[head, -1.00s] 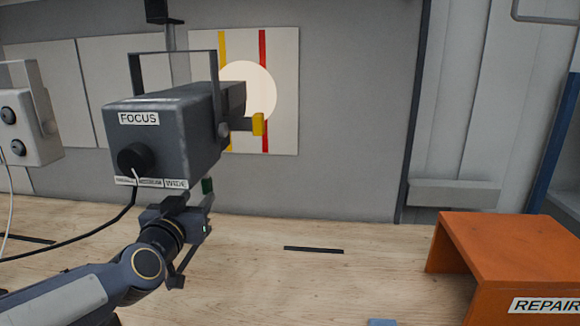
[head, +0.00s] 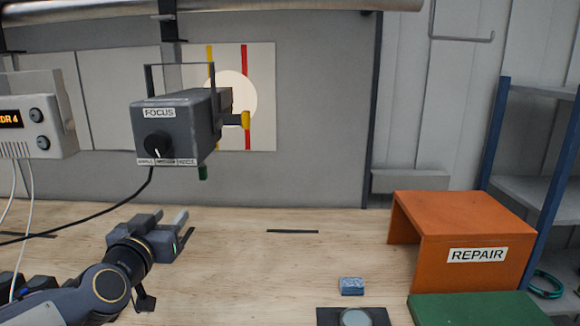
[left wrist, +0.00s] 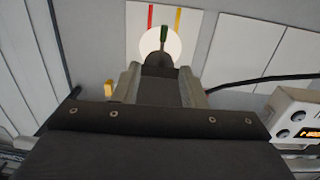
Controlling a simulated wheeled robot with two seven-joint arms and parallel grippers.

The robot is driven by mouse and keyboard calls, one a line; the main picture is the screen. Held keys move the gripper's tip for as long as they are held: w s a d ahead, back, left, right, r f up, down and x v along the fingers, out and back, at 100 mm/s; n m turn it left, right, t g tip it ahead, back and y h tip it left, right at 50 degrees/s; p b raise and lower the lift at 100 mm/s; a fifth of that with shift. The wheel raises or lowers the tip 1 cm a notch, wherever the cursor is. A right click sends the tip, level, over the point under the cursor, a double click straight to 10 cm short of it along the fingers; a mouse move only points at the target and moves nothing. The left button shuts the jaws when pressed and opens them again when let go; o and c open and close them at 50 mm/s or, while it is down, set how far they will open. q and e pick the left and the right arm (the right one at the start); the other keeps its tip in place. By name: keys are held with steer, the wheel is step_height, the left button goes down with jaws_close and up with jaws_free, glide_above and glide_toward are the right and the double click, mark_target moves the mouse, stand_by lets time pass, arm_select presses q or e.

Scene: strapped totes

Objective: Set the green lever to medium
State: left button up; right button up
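The dark grey lamp (head: 180,125) hangs from a bracket and is marked FOCUS, with a black knob (head: 158,144) on its near face. A strip of small labels, too small to read, runs along that face's lower edge. The green lever (head: 203,172) hangs below the lamp's right side; it also shows in the left wrist view (left wrist: 164,33). I cannot tell its setting. My left gripper (head: 184,228) is open and empty, below the lamp and apart from the lever. Its two fingers (left wrist: 160,85) stand apart in the left wrist view. My right gripper is not in view.
A yellow lever (head: 245,120) sticks out at the lamp's right. A white box with knobs (head: 40,115) hangs at the left. A black cable (head: 100,212) runs down from the lamp. An orange REPAIR stand (head: 465,215) and a blue block (head: 351,286) are at the right.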

arm_select(q)
steer(key=s+d+f+g+h+p, duration=0.1)
steer(key=s+f+g, duration=0.3)
steer(key=s, duration=0.5)
steer(key=s+f+n+g, duration=0.1)
steer(key=s+f+g, duration=0.3)
steer(key=s+f, duration=0.4)
steer(key=s+d+f+n+g+h+p, duration=0.1)
steer(key=s+f+g, duration=0.3)
steer(key=s+f, duration=0.3)
steer(key=s, duration=0.4)
steer(key=shift+d+h+p, duration=0.3)
steer(key=shift+p, duration=0.05)
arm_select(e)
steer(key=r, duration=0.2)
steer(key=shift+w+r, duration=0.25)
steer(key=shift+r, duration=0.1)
